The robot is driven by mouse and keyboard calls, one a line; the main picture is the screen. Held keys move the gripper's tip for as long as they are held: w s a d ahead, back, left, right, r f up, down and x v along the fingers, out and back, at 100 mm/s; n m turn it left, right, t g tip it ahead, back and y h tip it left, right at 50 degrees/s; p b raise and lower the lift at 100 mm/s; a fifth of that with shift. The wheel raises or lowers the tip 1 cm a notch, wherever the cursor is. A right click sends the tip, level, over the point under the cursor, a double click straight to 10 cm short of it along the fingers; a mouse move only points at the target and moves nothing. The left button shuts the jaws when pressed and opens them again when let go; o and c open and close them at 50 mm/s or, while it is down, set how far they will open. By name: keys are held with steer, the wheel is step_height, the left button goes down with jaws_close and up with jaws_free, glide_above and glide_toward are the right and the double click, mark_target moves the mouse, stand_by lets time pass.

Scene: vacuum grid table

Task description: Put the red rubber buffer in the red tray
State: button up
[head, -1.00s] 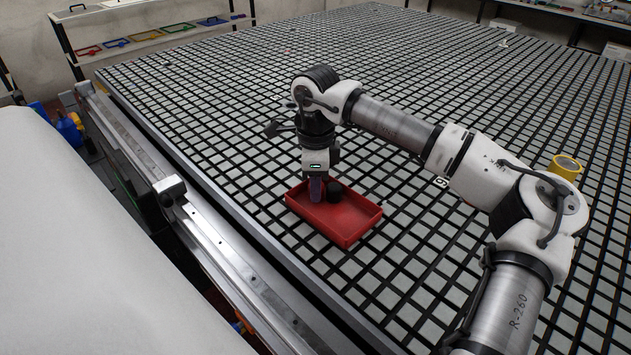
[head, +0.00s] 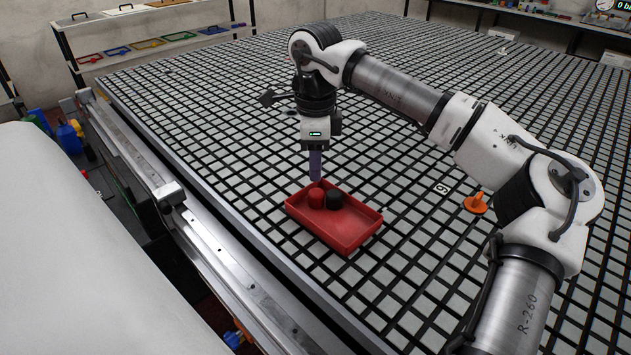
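The red tray (head: 362,236) lies on the grid table. The red rubber buffer (head: 316,197) is inside it, toward the back left. A black buffer (head: 333,199) is in the tray just to its right; I cannot tell whether they touch. My gripper (head: 316,180) points down over the back left of the tray, with its fingertips just above the red buffer and seemingly clear of it. The fingers overlap from this side, so their gap is hidden.
An orange object (head: 476,203) stands on the table to the right of the tray, near my arm. The grid table (head: 230,165) around the tray is bare. A metal rail (head: 215,245) runs along its left edge. Shelves with coloured trays (head: 145,43) stand at the back left.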

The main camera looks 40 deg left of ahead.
steer(key=shift+r, duration=2.25)
